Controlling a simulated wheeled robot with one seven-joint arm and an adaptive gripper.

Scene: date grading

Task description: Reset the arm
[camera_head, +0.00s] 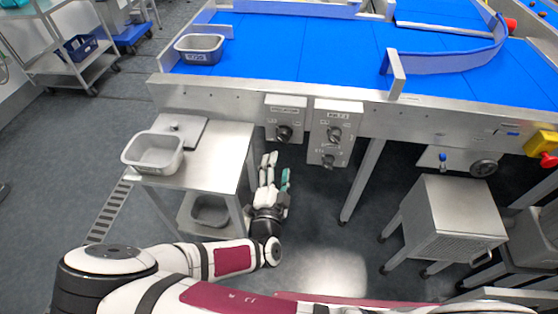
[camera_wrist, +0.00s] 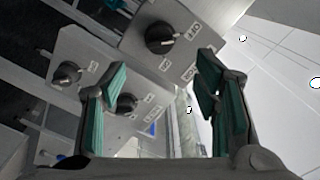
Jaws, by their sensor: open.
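My gripper (camera_head: 275,176) is in front of the conveyor table, below and left of its control boxes and just right of the small steel side table. Its fingers are apart and nothing is between them. In the wrist view my gripper (camera_wrist: 162,100) shows two teal-padded fingers spread wide. Beyond them are the left control box (camera_head: 286,117) and the right control box (camera_head: 333,132), each with black knobs. A black knob (camera_wrist: 160,38) also shows in the wrist view, apart from the fingers. My arm reaches forward from the bottom of the head view.
The steel side table (camera_head: 215,170) holds a grey tub (camera_head: 136,163). The blue conveyor (camera_head: 300,50) carries another grey tub (camera_head: 199,60) at its left. A steel stool-like cabinet (camera_head: 455,215) stands at the right. The floor between is open.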

